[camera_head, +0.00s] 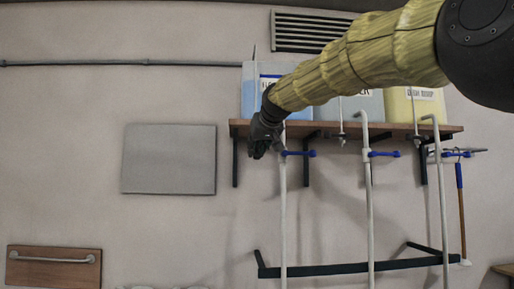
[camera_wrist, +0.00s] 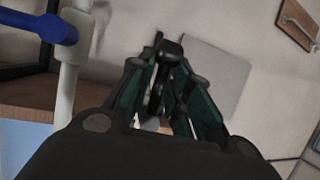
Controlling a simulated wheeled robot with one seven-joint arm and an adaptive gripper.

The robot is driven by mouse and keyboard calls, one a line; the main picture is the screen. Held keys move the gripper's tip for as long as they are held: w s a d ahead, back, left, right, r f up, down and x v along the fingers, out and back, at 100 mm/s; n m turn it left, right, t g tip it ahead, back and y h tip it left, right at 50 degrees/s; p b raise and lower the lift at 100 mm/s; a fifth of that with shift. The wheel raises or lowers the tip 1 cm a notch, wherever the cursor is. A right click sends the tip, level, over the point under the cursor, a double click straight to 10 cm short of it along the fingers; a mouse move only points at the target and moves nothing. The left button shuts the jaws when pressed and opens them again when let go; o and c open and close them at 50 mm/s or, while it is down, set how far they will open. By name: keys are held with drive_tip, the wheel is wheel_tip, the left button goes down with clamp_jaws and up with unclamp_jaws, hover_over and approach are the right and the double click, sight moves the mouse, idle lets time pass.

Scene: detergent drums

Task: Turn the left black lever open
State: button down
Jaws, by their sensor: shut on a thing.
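My gripper (camera_head: 259,150) is at the front edge of the wooden shelf (camera_head: 330,129), below the left, light-blue drum (camera_head: 249,98). In the wrist view, the fingers of my gripper (camera_wrist: 163,75) are closed around a dark piece, which appears to be the left black lever (camera_wrist: 169,48). Its rounded end shows between the fingertips, and the rest is hidden by the fingers. In the head view the lever is hidden behind my gripper, so its angle cannot be told there.
A white pipe with a blue valve handle (camera_wrist: 40,27) stands close beside my gripper. More white pipes (camera_head: 367,200) rise to the right. A grey drum and a yellow drum (camera_head: 416,106) share the shelf. The wall left of my gripper, around a grey panel (camera_head: 169,159), is clear.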

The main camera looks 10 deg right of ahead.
drive_tip(key=c, duration=1.5)
unclamp_jaws()
drive_tip(key=shift+f, duration=0.4)
drive_tip(key=shift+d+r, duration=0.1)
drive_tip(key=shift+r, duration=0.1)
drive_tip(key=shift+w+r, duration=0.1)
drive_tip(key=shift+r, duration=4.8)
